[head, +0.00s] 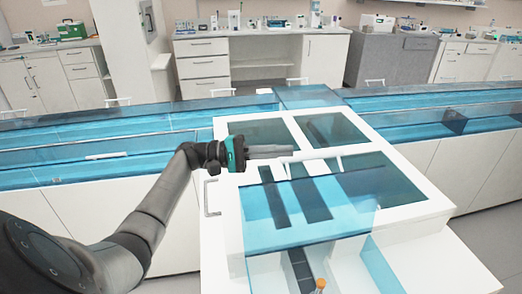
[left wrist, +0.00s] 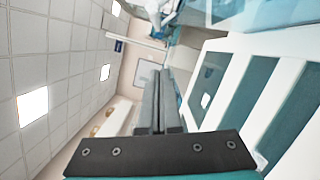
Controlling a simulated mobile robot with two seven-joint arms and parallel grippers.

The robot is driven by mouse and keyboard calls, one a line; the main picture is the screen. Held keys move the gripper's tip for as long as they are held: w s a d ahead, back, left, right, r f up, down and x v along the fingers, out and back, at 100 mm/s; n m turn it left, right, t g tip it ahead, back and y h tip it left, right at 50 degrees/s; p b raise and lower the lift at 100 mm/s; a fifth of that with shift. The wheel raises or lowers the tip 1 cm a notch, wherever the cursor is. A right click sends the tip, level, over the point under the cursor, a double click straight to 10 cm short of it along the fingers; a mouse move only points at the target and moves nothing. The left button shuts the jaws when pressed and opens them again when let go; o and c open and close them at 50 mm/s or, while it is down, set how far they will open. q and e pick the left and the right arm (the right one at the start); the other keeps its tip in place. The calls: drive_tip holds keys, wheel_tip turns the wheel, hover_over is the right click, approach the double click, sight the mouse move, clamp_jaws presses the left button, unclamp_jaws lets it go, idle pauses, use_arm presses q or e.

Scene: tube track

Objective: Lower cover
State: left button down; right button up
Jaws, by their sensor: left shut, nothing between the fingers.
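The cover (head: 425,212) is a white frame with dark teal see-through panes, at the right of centre in the head view. A blue see-through panel (head: 262,225) forms its near part. I cannot tell how far the cover is tilted. A thin white bar (head: 340,153) runs across its middle. My left gripper (head: 291,149) is shut and empty, with its fingertips over the cover close to the left end of the bar; I cannot tell if they touch. In the left wrist view its fingers (left wrist: 157,78) are together, with the white frame (left wrist: 290,75) to their right. My right gripper is not in view.
A long track (head: 60,150) under blue see-through covers runs across behind and to both sides. A grey handle (head: 211,197) is on the white cabinet's left side. A small orange-topped item (head: 320,284) stands at the near edge. Lab benches line the back wall.

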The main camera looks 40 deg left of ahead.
use_arm(q)
drive_tip(key=d, duration=0.1)
drive_tip(key=d+r+p, duration=0.1)
drive_tip(key=d, duration=0.3)
drive_tip(key=shift+s+d+r+p, duration=0.15)
drive_tip(key=shift+s+r+p, duration=0.15)
drive_tip(key=shift+r, duration=0.05)
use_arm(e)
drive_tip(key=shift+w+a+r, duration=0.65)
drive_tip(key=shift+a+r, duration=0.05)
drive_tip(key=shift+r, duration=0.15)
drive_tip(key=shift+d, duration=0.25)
